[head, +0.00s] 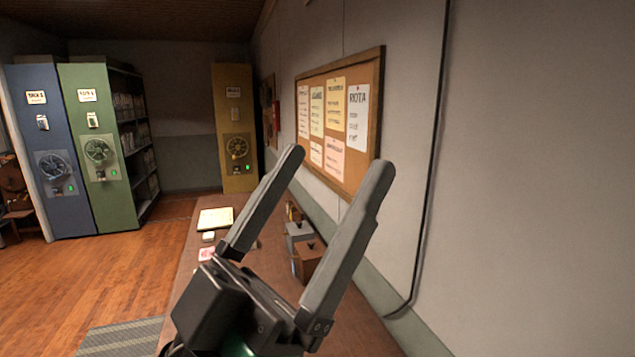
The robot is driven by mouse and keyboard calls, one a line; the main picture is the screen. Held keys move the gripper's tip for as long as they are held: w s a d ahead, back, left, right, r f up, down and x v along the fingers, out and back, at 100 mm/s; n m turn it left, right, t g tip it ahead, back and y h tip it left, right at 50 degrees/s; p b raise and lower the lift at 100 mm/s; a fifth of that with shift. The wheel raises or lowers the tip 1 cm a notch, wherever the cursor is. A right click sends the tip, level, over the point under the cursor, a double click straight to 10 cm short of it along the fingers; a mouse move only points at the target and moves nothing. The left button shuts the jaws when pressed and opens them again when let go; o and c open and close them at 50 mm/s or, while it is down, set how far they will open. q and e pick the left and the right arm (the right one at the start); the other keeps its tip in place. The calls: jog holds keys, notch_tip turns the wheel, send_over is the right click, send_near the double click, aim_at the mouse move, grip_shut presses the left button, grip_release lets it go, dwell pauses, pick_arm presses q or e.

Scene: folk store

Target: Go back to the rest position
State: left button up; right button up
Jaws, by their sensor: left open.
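My left gripper (341,163) is large in the middle of the head view, its two long grey fingers spread apart and pointing up. Nothing is between the fingers. It is in front of a long brown desk (197,249) along the right wall and hides part of it. My right gripper is not in view.
A cork notice board (371,132) hangs on the right wall. Blue (62,215), green (109,209) and yellow (233,109) cabinets stand behind.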

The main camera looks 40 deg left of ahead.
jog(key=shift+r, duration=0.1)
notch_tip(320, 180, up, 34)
jog(key=p, duration=3.3)
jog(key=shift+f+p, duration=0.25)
jog(key=shift+p, duration=0.15)
